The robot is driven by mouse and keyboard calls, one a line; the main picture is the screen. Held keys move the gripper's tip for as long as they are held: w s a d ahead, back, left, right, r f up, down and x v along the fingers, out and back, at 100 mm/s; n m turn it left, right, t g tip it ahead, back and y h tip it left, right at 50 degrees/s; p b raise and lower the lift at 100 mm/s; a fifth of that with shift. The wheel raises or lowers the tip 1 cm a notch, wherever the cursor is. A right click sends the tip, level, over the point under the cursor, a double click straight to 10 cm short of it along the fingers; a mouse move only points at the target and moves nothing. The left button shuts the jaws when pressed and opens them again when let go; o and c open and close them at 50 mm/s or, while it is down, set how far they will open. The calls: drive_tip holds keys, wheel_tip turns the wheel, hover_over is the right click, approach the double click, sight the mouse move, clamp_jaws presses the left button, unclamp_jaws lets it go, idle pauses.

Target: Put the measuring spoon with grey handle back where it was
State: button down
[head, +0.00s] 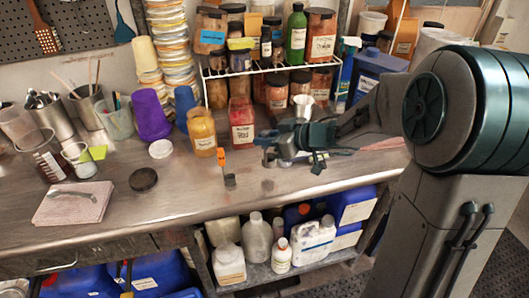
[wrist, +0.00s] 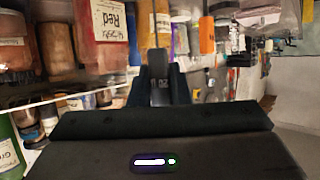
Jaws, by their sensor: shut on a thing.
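My gripper (head: 268,152) is over the steel counter, in front of the jars, right of the middle in the head view. In the wrist view my gripper (wrist: 158,92) is shut on the measuring spoon with grey handle (wrist: 158,68). Its grey end shows upright between the fingers, with a small mark on it. In the head view I cannot make the spoon out apart from the dark fingers. I cannot tell whether it touches the counter.
A white wire rack (head: 268,70) holds several jars. The counter front (head: 185,195) is clear near a dark lid (head: 143,180).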

sight(265, 148)
drive_tip(key=shift+a+f, duration=0.2)
drive_tip(key=shift+f, duration=0.1)
drive_tip(key=shift+f+b, duration=0.4)
drive_tip(key=shift+f, duration=1.4)
drive_tip(key=shift+f, duration=0.15)
drive_tip(key=c, duration=1.4)
unclamp_jaws()
drive_tip(key=shift+o, duration=0.2)
